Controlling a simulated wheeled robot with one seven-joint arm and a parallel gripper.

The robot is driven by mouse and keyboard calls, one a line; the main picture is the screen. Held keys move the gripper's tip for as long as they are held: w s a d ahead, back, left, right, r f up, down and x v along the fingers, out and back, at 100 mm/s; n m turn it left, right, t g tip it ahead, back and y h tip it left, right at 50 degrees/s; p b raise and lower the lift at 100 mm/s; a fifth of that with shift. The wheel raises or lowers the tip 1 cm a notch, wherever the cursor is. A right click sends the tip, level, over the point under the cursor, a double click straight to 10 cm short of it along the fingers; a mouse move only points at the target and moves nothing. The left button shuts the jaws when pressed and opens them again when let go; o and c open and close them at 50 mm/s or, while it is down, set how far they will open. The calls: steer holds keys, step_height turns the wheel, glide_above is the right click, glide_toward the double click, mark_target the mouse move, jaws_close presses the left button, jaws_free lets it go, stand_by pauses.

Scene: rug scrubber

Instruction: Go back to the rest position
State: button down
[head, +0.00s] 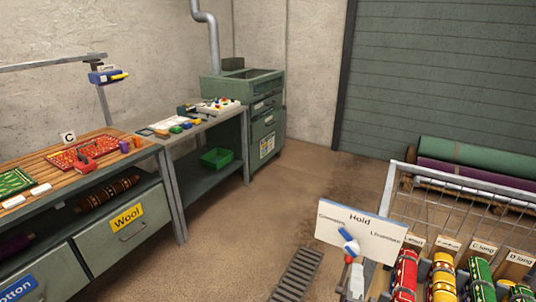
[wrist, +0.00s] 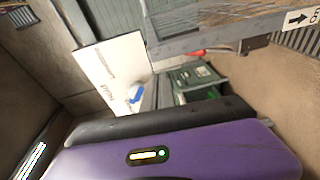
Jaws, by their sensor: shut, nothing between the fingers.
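My gripper (wrist: 158,118) fills the bottom of the wrist view, with a purple housing, a small lit strip and a dark bar along its far edge. It is shut and holds nothing; separate fingertips are hard to make out. My gripper does not show in the head view. Beyond it in the wrist view stands a white sign (wrist: 108,68) with a blue and white pointer (wrist: 165,92), apart from my gripper. The head view shows the same sign (head: 385,238), marked Hold, and the pointer (head: 349,241) at the lower middle.
A wire cart (head: 455,190) with several coloured rolls stands at the right. A wooden-topped bench (head: 110,155) with a Wool drawer (head: 127,217) is at the left. A grey table (head: 205,130) and a green cabinet (head: 264,125) stand behind. The floor (head: 235,215) between is mostly clear.

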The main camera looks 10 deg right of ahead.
steer(key=s+a+f+m+g+y, duration=0.1)
steer(key=s+f+y, duration=0.2)
steer(key=s+f, duration=0.4)
steer(key=s+a+f+m+y, duration=0.2)
steer(key=s+f+y, duration=0.15)
steer(key=s, duration=0.45)
steer(key=s+r+m, duration=0.2)
steer(key=s+m, duration=0.2)
steer(key=s, duration=0.5)
steer(key=s+d+r+m+y, duration=0.1)
steer(key=s+r+m, duration=0.2)
steer(key=s, duration=0.6)
steer(key=shift+m, duration=1.2)
steer(key=shift+d, duration=0.1)
